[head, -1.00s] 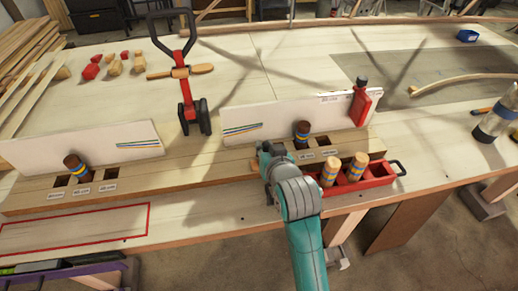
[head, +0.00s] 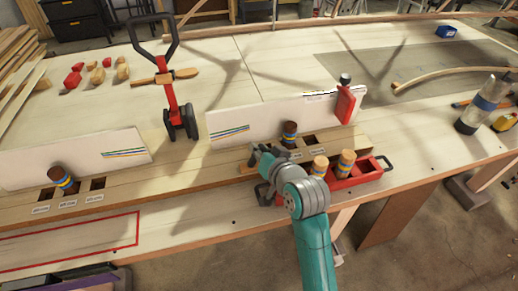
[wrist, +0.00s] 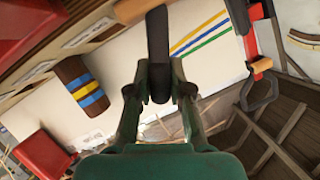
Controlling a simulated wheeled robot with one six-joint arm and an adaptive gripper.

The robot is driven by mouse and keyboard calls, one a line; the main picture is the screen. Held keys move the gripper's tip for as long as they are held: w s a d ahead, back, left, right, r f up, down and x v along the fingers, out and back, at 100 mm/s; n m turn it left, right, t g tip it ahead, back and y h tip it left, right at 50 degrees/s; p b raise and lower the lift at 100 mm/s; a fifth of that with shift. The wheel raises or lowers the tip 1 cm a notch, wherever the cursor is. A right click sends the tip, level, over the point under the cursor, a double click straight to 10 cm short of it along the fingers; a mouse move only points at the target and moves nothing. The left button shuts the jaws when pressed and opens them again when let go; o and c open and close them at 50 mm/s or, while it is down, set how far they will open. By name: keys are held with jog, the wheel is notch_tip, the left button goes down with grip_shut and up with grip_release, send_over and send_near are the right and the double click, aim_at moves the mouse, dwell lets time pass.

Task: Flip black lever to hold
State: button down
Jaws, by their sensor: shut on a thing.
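In the wrist view my gripper (wrist: 158,92) is shut on a dark upright bar (wrist: 157,40), which looks like the black lever. In the head view my gripper (head: 258,160) is at the front of the right wooden base (head: 225,172), left of the red tray. The lever is hidden there behind the gripper. A dark brown peg with blue and yellow bands (head: 290,132) stands in a slot behind and right of my gripper. It also shows at the left of the wrist view (wrist: 80,87). Any hold marking is too small to read.
The red tray (head: 378,178) with two light pegs (head: 332,163) is close right of my gripper. A white board (head: 235,125) stands behind it. A red tool with a black loop handle (head: 168,95) stands further back left. The table's middle back is mostly clear.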

jog(key=c, duration=1)
grip_release()
jog(key=shift+c, duration=0.2)
jog(key=v, duration=1.2)
jog(key=s+d+f+m+t+h, duration=0.1)
jog(key=s+d+f+h, duration=0.1)
jog(key=s+d+f, duration=0.45)
jog(key=s+d+f+h, duration=0.2)
jog(key=s+d+f, duration=0.1)
jog(key=s+f, duration=0.55)
jog(key=s+d+h, duration=0.1)
jog(key=s+d, duration=0.1)
jog(key=s, duration=0.8)
jog(key=s+d+r+n+t+h, duration=0.1)
jog(key=s+d, duration=0.1)
jog(key=s, duration=0.9)
jog(key=shift+s+d+r, duration=0.15)
jog(key=shift+s+d, duration=0.05)
jog(key=shift+d, duration=0.1)
